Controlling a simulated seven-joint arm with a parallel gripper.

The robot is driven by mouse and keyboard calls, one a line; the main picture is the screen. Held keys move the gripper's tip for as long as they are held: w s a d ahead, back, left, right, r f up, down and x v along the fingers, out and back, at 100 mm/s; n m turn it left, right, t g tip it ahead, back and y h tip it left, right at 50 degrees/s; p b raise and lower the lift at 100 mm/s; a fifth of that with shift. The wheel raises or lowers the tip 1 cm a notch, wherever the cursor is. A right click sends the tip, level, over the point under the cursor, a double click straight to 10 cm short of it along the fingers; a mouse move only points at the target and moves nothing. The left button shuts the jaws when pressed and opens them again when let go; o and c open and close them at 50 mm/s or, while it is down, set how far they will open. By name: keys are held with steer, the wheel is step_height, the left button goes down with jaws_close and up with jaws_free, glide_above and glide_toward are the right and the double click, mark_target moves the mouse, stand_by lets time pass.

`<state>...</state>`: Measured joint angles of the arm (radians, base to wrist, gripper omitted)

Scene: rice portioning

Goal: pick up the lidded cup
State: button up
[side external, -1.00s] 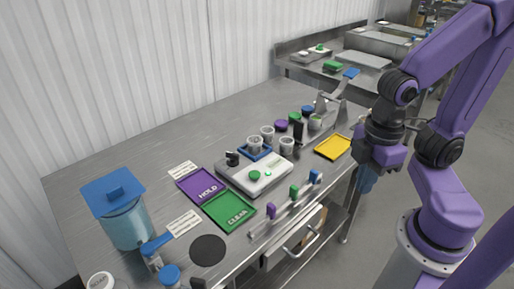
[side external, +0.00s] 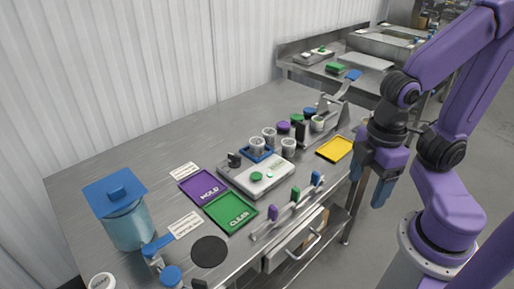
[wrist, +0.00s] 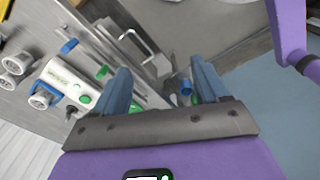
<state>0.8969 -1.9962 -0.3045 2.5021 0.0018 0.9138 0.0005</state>
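Three small clear cups with pale contents stand by the scale: one cup (side external: 257,146) on the blue-edged tray, one behind it (side external: 269,134) and one to the right (side external: 288,147). I cannot tell which has a lid. Purple (side external: 283,127), green (side external: 296,118) and blue (side external: 309,112) round caps sit behind them. My gripper (side external: 381,192) hangs off the table's right side, well apart from the cups, fingers down. In the wrist view my gripper (wrist: 160,70) is open with nothing held; the cups (wrist: 42,98) show at far left.
The white scale (side external: 255,174) has a green button. A rail with purple, green and blue tabs (side external: 295,194) lines the front edge. The yellow tray (side external: 335,149) lies at right; purple (side external: 204,187) and green (side external: 230,212) trays lie left. A blue-lidded container (side external: 127,222) stands far left.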

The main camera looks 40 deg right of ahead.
steer(key=shift+o, duration=0.2)
steer(key=w+a+f+m+t+y, duration=0.1)
steer(key=w+a, duration=0.1)
steer(key=w, duration=0.3)
steer(key=w+a+f+m+t+y, duration=0.1)
steer(key=w+a+f+m, duration=0.1)
steer(key=w, duration=0.2)
steer(key=m+t, duration=0.7)
steer(key=t, duration=0.3)
glide_above(260, 142)
steer(key=s, duration=0.3)
step_height(260, 142, down, 2)
steer(key=shift+s+d+f, duration=0.1)
steer(key=shift+d+f, duration=0.05)
steer(key=shift+f, duration=1.5)
steer(key=shift+s+d+f, duration=0.1)
steer(key=shift+d+f, duration=0.05)
steer(key=shift+f, duration=1.45)
steer(key=shift+w+f, duration=0.3)
steer(key=shift+x, duration=2.25)
steer(key=shift+r, duration=0.1)
